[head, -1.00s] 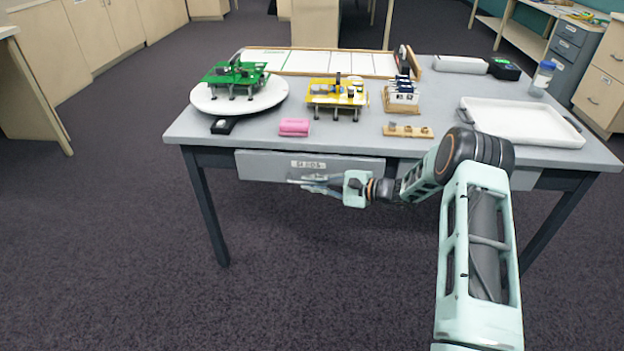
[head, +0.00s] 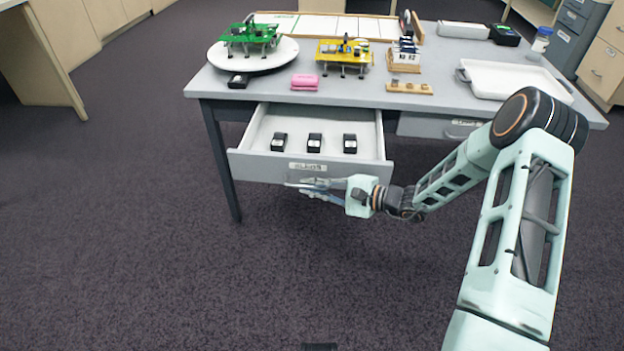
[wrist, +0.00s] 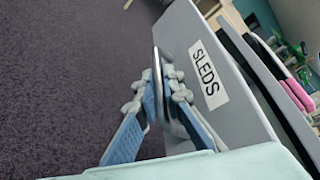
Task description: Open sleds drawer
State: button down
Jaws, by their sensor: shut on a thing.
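The sleds drawer (head: 240,166) is pulled well out from under the left part of the table. Its front carries a label reading SLEDS, clear in the wrist view (wrist: 209,75). Several small black blocks, three in a row, lie inside, the middle one (head: 315,142) near the drawer's centre. My gripper (head: 302,186) is at the drawer front, just below the label. In the wrist view its blue fingers (wrist: 162,90) are shut on the drawer's handle (wrist: 158,65), a bar standing off the front. The fingers partly hide the handle.
The grey table (head: 440,98) bears a white turntable with a green model (head: 250,36), a yellow model (head: 345,52), a pink block (head: 305,82) and a white tray (head: 515,80). A second drawer (head: 440,126) at right is closed. Carpeted floor in front is clear.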

jog(key=shift+s, duration=0.75)
jog(key=c, duration=2.3)
grip_release()
jog(key=shift+d, duration=0.1)
jog(key=v, duration=1.2)
jog(key=shift+f, duration=0.1)
